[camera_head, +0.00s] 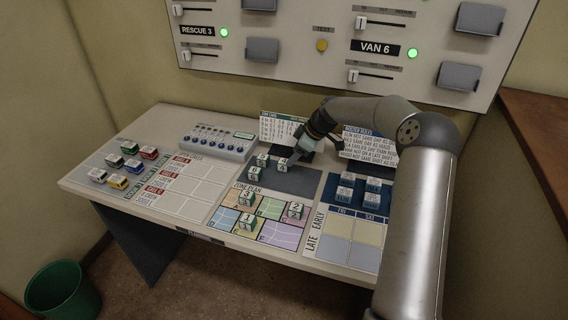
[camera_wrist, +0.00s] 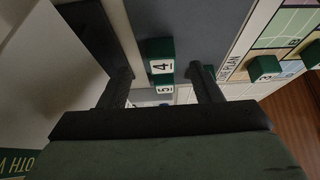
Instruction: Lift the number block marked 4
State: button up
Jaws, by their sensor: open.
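The green number block marked 4 (camera_head: 283,166) stands on the dark grey pad (camera_head: 299,182) at the back middle of the console. In the wrist view its white face with the 4 (camera_wrist: 161,66) shows between and slightly beyond my two fingertips. My gripper (camera_head: 294,155) is open and empty, just above and behind block 4; the wrist view shows its fingers (camera_wrist: 161,74) apart on either side. Block 5 (camera_head: 262,160) stands to the left of block 4, and in the wrist view it shows just below it (camera_wrist: 164,88). Whether a finger touches block 4 cannot be told.
Block 6 (camera_head: 254,174) stands on the pad's left side. Blocks 3 (camera_head: 246,198), 1 (camera_head: 247,221) and 2 (camera_head: 295,212) stand on the zone plan. Upright cards (camera_head: 282,128) stand close behind the pad. Blue blocks (camera_head: 345,188) lie to the right. The pad's right front is clear.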

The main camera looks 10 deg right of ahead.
aim_at(284, 165)
jog(key=shift+w+a+f+p, duration=0.1)
jog(key=shift+a+f+p, duration=0.25)
jog(key=shift+a+f, duration=0.05)
jog(key=p+x, duration=0.1)
jog(key=x, duration=0.3)
jog(key=shift+w+a, duration=0.1)
jog(key=shift+a, duration=0.1)
jog(key=c, duration=1.1)
